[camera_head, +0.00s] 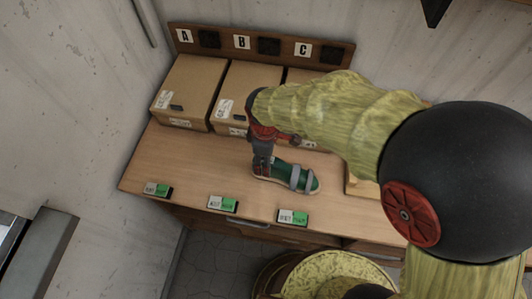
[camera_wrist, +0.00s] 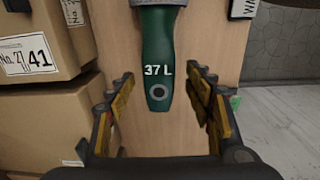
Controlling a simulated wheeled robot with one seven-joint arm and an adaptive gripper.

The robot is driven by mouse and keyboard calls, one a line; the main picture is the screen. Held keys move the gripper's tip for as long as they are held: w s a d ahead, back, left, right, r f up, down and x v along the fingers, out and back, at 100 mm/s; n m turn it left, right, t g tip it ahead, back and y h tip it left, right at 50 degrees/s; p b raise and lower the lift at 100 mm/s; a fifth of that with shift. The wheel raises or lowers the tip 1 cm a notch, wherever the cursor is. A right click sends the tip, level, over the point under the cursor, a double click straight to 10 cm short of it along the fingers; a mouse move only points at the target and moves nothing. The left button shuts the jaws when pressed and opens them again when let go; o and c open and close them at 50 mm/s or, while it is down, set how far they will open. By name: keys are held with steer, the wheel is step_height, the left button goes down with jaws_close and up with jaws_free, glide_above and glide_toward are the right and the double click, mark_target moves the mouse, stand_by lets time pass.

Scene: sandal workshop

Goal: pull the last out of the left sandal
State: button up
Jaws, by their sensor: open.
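A green last (camera_head: 283,171) lies in a sandal with grey straps (camera_head: 295,178) on the wooden bench. In the wrist view the last (camera_wrist: 157,55) is marked "37 L" and has a round hole near its end. A grey strap (camera_wrist: 160,11) crosses it at the top edge; most of the sandal is out of that view. My gripper (camera_head: 262,171) is at the sandal's left end. In the wrist view its fingers stand apart on either side of the last's end, with gaps showing on both sides. The head view does not show clearly whether they touch it.
Cardboard boxes (camera_head: 190,84) stand along the back of the bench, under a board (camera_head: 222,40) lettered A, B, C. Small green-and-white cards (camera_head: 223,203) line the front edge. A pale wooden object (camera_head: 361,184) is at right, partly behind my arm. Bare bench (camera_head: 190,160) lies left of the sandal.

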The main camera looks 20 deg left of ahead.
steer(key=shift+f, duration=2.35)
steer(key=c, duration=0.3)
jaws_close()
steer(key=shift+c, duration=1.6)
jaws_free()
steer(key=shift+w+r, duration=0.1)
steer(key=c, duration=0.6)
